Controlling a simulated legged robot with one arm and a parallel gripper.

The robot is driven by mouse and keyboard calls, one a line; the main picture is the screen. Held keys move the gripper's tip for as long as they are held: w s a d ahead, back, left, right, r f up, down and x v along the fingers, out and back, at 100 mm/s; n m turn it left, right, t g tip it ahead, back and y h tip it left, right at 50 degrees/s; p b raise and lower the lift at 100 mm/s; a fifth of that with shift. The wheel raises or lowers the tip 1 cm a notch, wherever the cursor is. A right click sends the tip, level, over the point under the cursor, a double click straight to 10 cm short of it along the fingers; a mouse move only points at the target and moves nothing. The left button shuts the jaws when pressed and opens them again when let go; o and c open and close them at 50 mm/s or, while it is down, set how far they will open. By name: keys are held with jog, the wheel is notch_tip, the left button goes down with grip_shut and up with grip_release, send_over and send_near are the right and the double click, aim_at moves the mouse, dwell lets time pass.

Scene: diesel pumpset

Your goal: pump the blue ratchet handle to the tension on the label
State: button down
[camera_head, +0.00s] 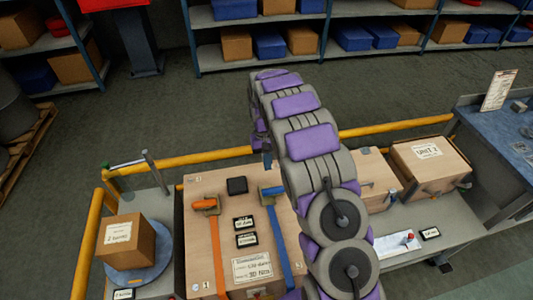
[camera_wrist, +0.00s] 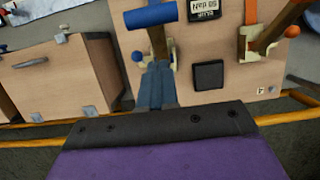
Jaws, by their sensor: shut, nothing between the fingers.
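The blue ratchet handle (camera_head: 272,191) is at the top of a blue strap (camera_head: 281,240) on a wooden crate (camera_head: 190,235). In the wrist view the blue handle (camera_wrist: 150,15) is a crossbar on a brown lever, above my fingertips. My gripper (camera_wrist: 157,66) is shut and empty, its fingers pointing toward the ratchet's base; contact cannot be told. In the head view my arm hides most of the gripper. A paper label (camera_head: 252,267) is on the crate; its small print is hard to read.
An orange ratchet (camera_head: 205,204) with an orange strap is left of the blue one. A black square block (camera_head: 237,185) lies between them. Yellow rails (camera_head: 190,160) run behind the crate. Cardboard boxes (camera_head: 126,243) (camera_head: 430,162) stand on both sides.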

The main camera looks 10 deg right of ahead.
aim_at(270, 190)
jog(key=s+f+b, duration=0.1)
jog(key=s+f, duration=0.2)
jog(key=shift+f, duration=0.2)
jog(key=shift+s+f, duration=0.25)
jog(key=shift+s, duration=0.3)
